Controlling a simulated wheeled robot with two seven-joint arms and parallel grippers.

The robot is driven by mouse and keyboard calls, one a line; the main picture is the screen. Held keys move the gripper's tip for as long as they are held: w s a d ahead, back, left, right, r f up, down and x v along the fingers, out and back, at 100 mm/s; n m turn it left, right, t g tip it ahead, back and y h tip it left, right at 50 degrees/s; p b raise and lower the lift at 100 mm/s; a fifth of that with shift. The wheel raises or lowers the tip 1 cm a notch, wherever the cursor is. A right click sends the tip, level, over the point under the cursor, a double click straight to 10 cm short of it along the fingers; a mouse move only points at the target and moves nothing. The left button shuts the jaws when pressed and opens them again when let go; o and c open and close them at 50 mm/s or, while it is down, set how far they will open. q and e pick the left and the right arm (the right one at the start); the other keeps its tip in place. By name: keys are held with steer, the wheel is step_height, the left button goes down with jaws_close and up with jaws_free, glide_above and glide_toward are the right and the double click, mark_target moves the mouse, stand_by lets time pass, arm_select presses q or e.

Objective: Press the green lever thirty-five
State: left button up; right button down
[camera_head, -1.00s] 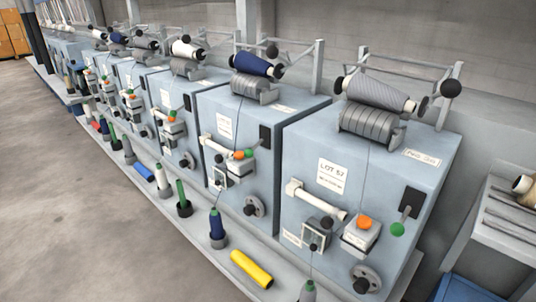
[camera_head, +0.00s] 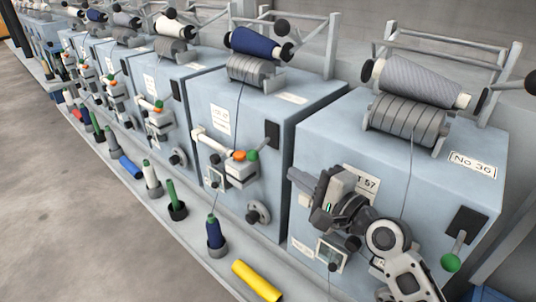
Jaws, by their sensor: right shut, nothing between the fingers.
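My right gripper (camera_head: 328,208) is shut and empty. It hangs in front of the nearest machine (camera_head: 330,135), whose top plate reads "No 36", and hides part of its front. That machine's green lever knob (camera_head: 450,263) is to the right of my gripper and apart from it. The machine to the left (camera_head: 225,108) has a green knob (camera_head: 251,155) beside an orange one (camera_head: 239,155). My gripper is to the right of and below that green knob, not touching it. The plate (camera_head: 292,98) on this machine is too small to read. My left gripper is not in view.
A row of similar blue-grey machines runs to the far left, with thread cones on top. A ledge in front holds several bobbins and a yellow tube (camera_head: 257,280). A dark blue bobbin (camera_head: 214,232) stands upright there. Open floor (camera_head: 60,220) lies to the left.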

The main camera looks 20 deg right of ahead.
mark_target(253, 155)
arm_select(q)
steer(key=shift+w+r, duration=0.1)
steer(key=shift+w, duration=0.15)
arm_select(e)
steer(key=x, duration=1)
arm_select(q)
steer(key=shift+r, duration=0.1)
arm_select(e)
steer(key=shift+a, duration=0.15)
